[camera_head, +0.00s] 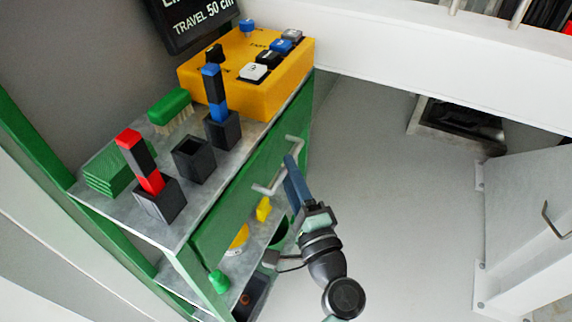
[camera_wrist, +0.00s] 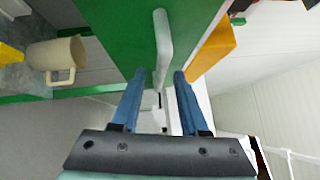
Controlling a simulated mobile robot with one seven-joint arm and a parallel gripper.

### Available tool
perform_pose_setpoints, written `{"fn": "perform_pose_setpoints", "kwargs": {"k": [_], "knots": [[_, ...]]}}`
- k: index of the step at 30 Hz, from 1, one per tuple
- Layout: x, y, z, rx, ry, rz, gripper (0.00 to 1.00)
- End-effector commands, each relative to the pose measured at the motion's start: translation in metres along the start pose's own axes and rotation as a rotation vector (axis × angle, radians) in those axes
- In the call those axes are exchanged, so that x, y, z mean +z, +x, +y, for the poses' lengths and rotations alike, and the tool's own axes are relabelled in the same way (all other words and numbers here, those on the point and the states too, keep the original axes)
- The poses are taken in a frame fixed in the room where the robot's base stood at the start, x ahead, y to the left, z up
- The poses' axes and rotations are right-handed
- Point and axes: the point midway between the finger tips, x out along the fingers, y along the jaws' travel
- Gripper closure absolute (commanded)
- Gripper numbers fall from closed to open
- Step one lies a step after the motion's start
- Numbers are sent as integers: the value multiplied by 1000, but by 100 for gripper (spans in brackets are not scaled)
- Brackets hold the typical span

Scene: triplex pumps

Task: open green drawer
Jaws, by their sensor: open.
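The green drawer (camera_head: 226,212) is set under the grey top of a green workbench, and its front looks closed. A light grey bar handle (camera_head: 268,189) runs along that front. In the wrist view the handle (camera_wrist: 162,45) crosses the green front (camera_wrist: 115,30). My gripper (camera_head: 290,162) is at the handle in the head view, with blue fingers. In the wrist view my gripper (camera_wrist: 157,78) is open, with one finger on each side of the handle's line. I cannot tell whether a finger touches the bar.
The bench top holds a yellow button box (camera_head: 240,85), a green brush (camera_head: 170,106), black holders (camera_head: 194,160) with coloured pieces, and green pads (camera_head: 112,172). A lower shelf holds yellow and green items. A beige mug (camera_wrist: 60,58) shows in the wrist view. The floor (camera_head: 400,220) to the right is clear.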

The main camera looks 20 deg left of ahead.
Motion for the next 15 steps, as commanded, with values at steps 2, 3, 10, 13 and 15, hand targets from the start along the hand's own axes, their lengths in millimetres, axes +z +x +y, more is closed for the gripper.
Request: {"fn": "perform_pose_setpoints", "kwargs": {"k": [2, 3, 10, 13, 15], "knots": [[0, 10, 0, 0, 0, -2, 56], [0, 14, 0, -1, 0, -1, 56], [0, 22, 0, 0, 0, 0, 56], [0, 22, 0, 0, 1, 0, 56], [0, 22, 0, 0, 0, 0, 56]]}}
